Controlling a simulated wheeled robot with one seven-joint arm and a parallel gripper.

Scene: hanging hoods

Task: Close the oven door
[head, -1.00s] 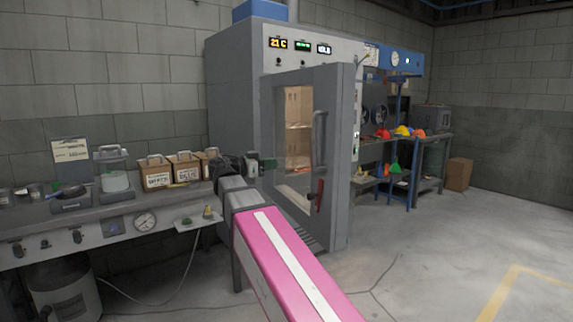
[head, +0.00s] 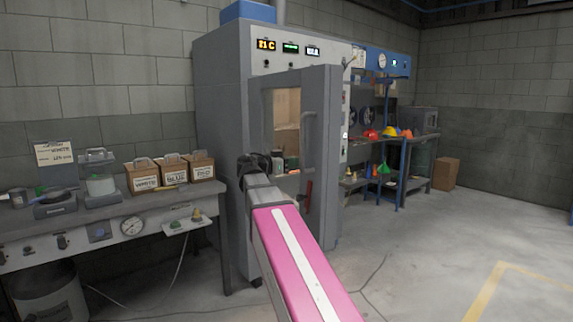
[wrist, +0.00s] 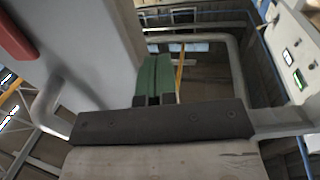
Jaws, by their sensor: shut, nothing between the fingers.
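The oven (head: 222,110) is a tall grey cabinet with lit displays on top. Its grey door (head: 325,130) stands ajar, its free right edge swung out towards me. The door has a window, a long vertical handle (head: 308,143) and a red lever (head: 308,193). My gripper (head: 288,164) is shut and empty, in front of the window, left of the handle. In the wrist view its green fingers (wrist: 154,78) are together beside a grey panel that looks like the door (wrist: 85,45), with a red part (wrist: 14,40) at top left. I cannot tell whether they touch it.
A bench (head: 95,216) with labelled boxes (head: 172,172), a scale and jars stands left of the oven. A rack with coloured hard hats (head: 390,132) and a cardboard box (head: 446,173) are to the right. The floor (head: 430,235) at front right is clear.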

